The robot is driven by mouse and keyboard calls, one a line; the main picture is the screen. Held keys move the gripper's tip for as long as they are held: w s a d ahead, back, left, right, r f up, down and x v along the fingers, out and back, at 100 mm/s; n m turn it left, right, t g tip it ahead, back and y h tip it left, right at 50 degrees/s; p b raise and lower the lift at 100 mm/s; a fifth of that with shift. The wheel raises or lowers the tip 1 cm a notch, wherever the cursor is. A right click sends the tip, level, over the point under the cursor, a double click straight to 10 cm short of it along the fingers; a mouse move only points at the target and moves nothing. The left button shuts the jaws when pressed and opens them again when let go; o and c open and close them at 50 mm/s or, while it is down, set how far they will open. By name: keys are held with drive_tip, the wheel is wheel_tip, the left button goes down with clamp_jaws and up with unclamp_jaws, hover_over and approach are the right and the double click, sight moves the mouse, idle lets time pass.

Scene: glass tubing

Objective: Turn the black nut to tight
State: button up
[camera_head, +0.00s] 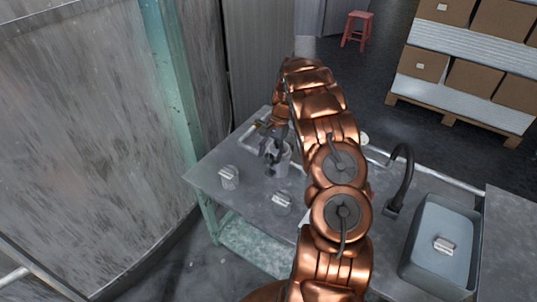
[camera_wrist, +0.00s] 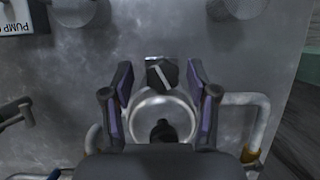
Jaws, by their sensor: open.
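A black faceted piece with a pale stripe, which looks like the black nut (camera_wrist: 162,74), shows at the upper middle of the wrist view. It sits by a small bright plate, just beyond a pale round vessel rim (camera_wrist: 143,108). My gripper (camera_wrist: 160,82) is open, its purple-padded fingers on either side of the nut and rim, with visible gaps. I cannot tell whether the fingertips are level with the nut. A dark part (camera_wrist: 163,131) shows inside the rim, close to my palm. In the head view my gripper (camera_head: 271,153) points down over the table; the nut cannot be made out there.
Pale piping (camera_wrist: 262,118) with a brass fitting stands right of my gripper. Glass jars (camera_head: 228,177) (camera_head: 281,203) stand on the grey table (camera_head: 252,190). A black faucet (camera_head: 403,175) and a sink (camera_head: 418,245) are at the right.

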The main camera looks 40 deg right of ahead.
drive_tip(key=shift+c, duration=0.4)
clamp_jaws()
drive_tip(key=shift+s+m+t+b, duration=0.1)
drive_tip(key=shift+m+t+b, duration=0.3)
drive_tip(key=shift+m, duration=1.1)
drive_tip(key=shift+d, duration=0.1)
